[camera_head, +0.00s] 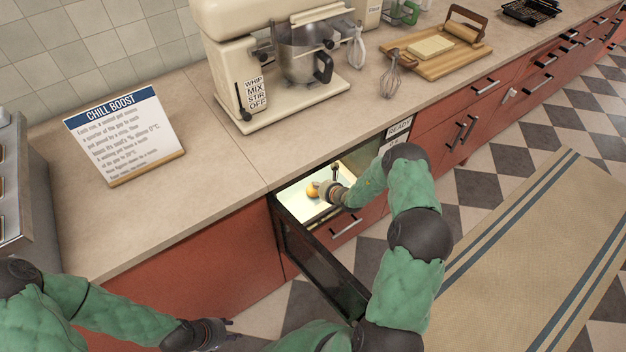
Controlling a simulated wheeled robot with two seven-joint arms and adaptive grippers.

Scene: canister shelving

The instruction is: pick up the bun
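The bun (312,190) is a small orange-brown round thing inside the lit, open compartment (296,216) below the counter. My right gripper (322,191) reaches into the compartment from the right, close beside the bun. Its fingers are small and partly hidden by my own wrist, so I cannot tell whether they touch the bun or how far they are apart. My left gripper (230,334) is low at the bottom of the view, in front of the cabinets and away from the bun. Its fingers are too small to read clearly.
The compartment's dark door (318,268) is open and juts outward below my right arm. A cream stand mixer (232,60) and a "CHILL BOOST" sign (125,140) stand on the counter. A wooden board (455,62) and a whisk (391,75) lie further right.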

